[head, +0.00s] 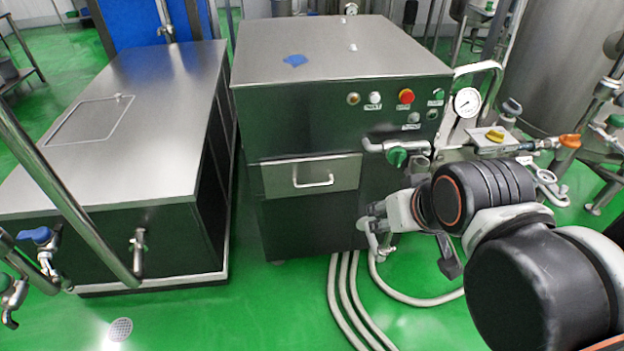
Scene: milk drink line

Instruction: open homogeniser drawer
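The homogeniser (290,110) is a steel-topped cabinet with a dark front in the middle of the head view. Its drawer (278,182) is a lighter steel panel below the control row, and it looks flush or nearly flush with the front. A pale bar handle (315,184) crosses the panel. My gripper (370,236) is right of and below the handle, in front of the cabinet's lower right front, and apart from the handle. It points left and holds nothing that I can see. Its small, overlapping fingers do not show clearly whether they are open or shut.
A red button (406,96), pressure gauge (467,102) and green-handled valve (397,157) are near my arm at the right. Pale hoses (345,300) run over the green floor. A low steel cabinet (140,130) stands at the left.

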